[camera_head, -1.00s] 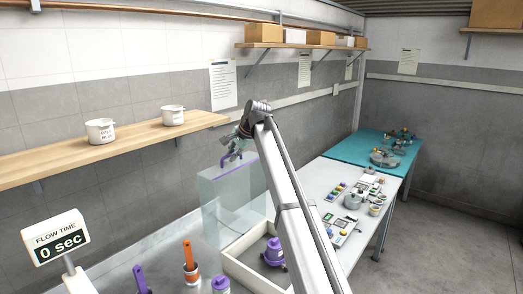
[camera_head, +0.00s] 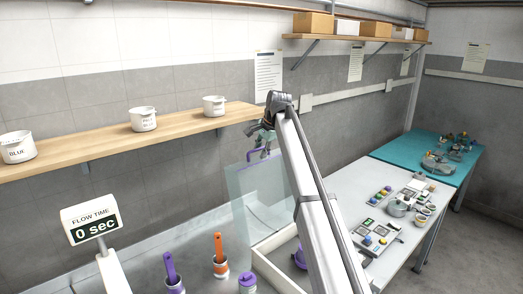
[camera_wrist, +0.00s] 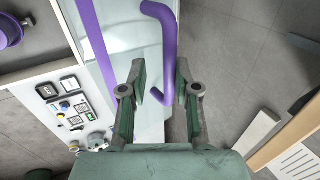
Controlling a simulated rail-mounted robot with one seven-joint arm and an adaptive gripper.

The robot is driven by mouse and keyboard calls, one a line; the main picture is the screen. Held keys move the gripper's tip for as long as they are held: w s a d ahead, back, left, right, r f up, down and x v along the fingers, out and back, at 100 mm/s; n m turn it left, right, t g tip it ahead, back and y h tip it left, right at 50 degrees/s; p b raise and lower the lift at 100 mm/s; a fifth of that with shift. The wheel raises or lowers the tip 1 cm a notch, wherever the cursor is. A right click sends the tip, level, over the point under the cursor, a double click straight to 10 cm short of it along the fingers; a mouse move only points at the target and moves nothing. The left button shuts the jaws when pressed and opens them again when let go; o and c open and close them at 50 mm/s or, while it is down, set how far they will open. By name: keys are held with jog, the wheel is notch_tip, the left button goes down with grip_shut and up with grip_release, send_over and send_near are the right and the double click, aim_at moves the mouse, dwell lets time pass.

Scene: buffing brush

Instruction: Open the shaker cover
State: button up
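The shaker cover (camera_head: 252,208) is a clear box standing on the bench, with a purple handle (camera_head: 252,155) at its top. In the wrist view the handle (camera_wrist: 168,45) is a bent purple bar, and a straight purple strip (camera_wrist: 96,45) runs along the clear cover (camera_wrist: 135,50). My gripper (camera_wrist: 160,82) is open, and the handle shows in the gap between its fingers. Whether the fingers touch it I cannot tell. In the head view my gripper (camera_head: 265,140) is at the handle, partly hidden by my arm.
Brushes in cans (camera_head: 220,262) stand in front. A wooden shelf (camera_head: 100,150) with white pots is on the wall. A flow time display (camera_head: 93,222) reads 0 sec.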

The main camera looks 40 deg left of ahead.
dwell(0.3)
jog(key=v, duration=1.2)
jog(key=shift+w, duration=0.1)
